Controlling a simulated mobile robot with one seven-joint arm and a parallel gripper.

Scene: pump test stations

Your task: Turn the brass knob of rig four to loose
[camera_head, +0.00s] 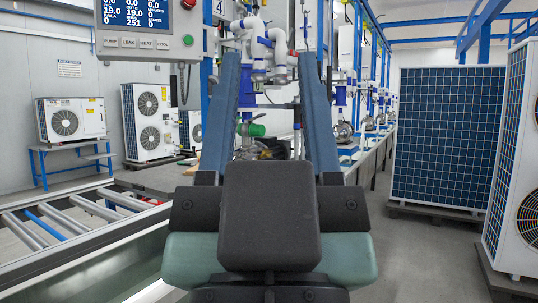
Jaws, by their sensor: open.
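My gripper (270,56) fills the middle of the view. Its two long blue fingers point away from me and stand wide apart, with nothing held between them. A sign with the number 4 (220,7) hangs at the top, just left of the fingers. Below and behind it, rig four (257,75) shows white pipes with blue fittings in the gap between the fingers. A green cylindrical part (250,130) sits lower in this gap. I cannot make out the brass knob; the fingers and the gripper body hide part of the rig.
A control panel (150,22) with a screen, buttons and a red knob hangs at the upper left. A roller conveyor (85,235) runs along the left. Large blue-finned units (447,135) stand on the right. Grey floor (415,260) is clear between the bench and these units.

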